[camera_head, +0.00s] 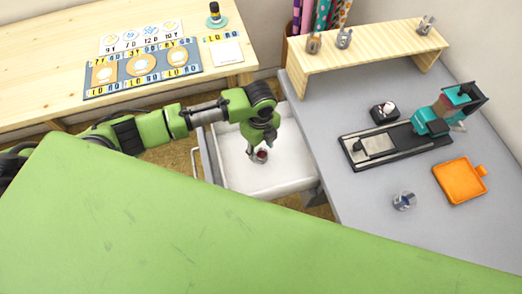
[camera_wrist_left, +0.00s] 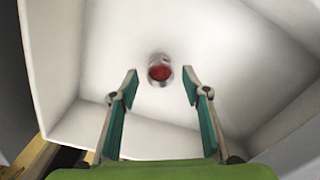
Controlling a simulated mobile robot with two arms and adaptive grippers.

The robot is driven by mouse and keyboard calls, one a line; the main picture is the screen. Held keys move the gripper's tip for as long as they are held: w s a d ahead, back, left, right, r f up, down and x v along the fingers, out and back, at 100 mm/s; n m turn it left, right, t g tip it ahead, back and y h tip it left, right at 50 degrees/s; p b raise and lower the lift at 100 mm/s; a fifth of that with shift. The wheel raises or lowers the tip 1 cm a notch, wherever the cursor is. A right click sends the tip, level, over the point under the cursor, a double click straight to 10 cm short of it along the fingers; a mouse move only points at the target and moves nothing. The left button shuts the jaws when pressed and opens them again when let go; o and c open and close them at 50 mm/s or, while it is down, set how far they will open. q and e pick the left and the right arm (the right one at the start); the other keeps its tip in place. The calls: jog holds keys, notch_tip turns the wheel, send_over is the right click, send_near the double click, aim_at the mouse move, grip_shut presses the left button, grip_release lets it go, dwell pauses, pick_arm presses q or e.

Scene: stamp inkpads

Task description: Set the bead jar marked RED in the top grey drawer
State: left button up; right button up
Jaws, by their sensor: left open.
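The bead jar (camera_head: 261,157) with red contents sits inside the open drawer (camera_head: 290,172), which is white inside. In the left wrist view the jar (camera_wrist_left: 160,72) looks small, round and slightly blurred, on the drawer floor (camera_wrist_left: 215,45). I cannot read a label on it. My left gripper (camera_head: 262,148) points down into the drawer over the jar. In the left wrist view its two fingers (camera_wrist_left: 160,80) are spread apart, with the jar showing between and beyond their tips. My right gripper is not in view.
The grey desk (camera_head: 350,215) right of the drawer holds a teal and black press (camera_head: 440,115), an orange tray (camera_head: 460,181), a clear jar with blue contents (camera_head: 404,201) and a wooden shelf (camera_head: 370,48). A wooden table (camera_head: 50,60) with a patterned mat stands at the upper left.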

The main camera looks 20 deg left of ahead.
aim_at(260, 153)
pick_arm(q)
notch_tip(260, 153, up, 9)
jog(key=shift+r, duration=0.15)
jog(key=shift+s, duration=0.2)
dwell(0.5)
